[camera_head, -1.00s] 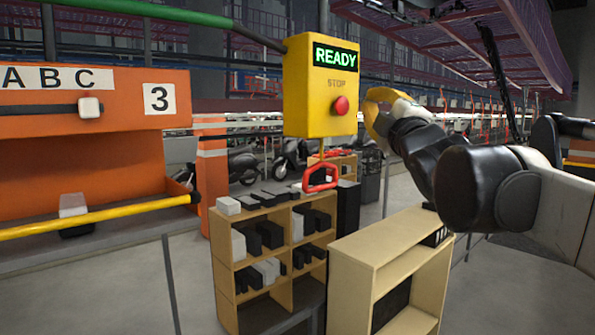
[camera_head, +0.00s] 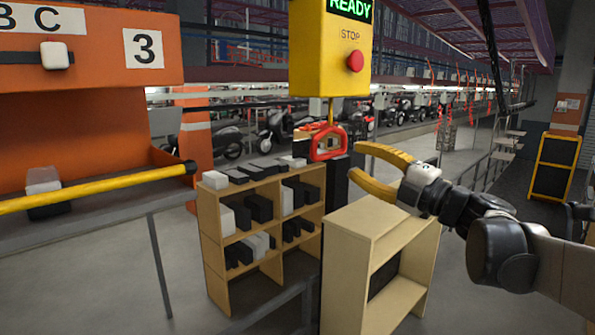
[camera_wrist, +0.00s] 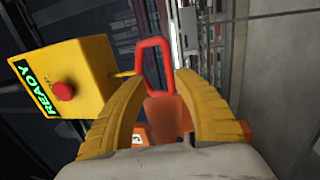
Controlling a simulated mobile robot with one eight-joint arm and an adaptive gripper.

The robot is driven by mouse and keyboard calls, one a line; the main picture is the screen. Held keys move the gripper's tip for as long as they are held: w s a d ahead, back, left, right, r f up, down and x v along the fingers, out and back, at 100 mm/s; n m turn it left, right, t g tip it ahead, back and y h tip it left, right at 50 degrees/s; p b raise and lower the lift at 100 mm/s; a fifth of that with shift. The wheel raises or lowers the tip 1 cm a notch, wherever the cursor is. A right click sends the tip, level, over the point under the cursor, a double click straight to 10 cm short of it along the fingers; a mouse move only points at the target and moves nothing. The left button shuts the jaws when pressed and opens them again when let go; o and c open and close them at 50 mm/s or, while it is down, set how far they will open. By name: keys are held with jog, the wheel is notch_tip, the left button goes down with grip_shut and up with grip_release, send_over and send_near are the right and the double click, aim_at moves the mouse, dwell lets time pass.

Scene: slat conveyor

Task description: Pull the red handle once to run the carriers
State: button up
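The red handle (camera_head: 328,143) is a loop hanging from a short yellow rod below the yellow control box (camera_head: 318,70). The box has a lit green READY sign and a red STOP button (camera_head: 355,61). My gripper (camera_head: 356,163) is open, its two curved yellow fingers just right of the handle and apart from it in the head view. In the wrist view the red handle (camera_wrist: 154,65) shows upright beyond and between the fingertips of my gripper (camera_wrist: 160,80), with nothing between the fingers held.
A wooden shelf (camera_head: 270,180) with black and white boxes stands below the handle. A lower, mostly empty wooden shelf (camera_head: 345,228) stands beneath my gripper. An orange station (camera_head: 95,110) with a yellow bar (camera_head: 95,190) is at left. Motorbikes stand behind.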

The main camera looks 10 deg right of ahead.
aim_at(327, 154)
jog(key=shift+g, duration=0.3)
jog(key=x, duration=0.3)
jog(key=f+x, duration=0.1)
jog(key=x, duration=0.4)
jog(key=shift+w+a+f, duration=0.15)
jog(key=shift+w+a, duration=0.1)
jog(key=shift+a, duration=0.2)
jog(key=shift+s, duration=0.1)
jog(key=c, duration=0.5)
grip_shut()
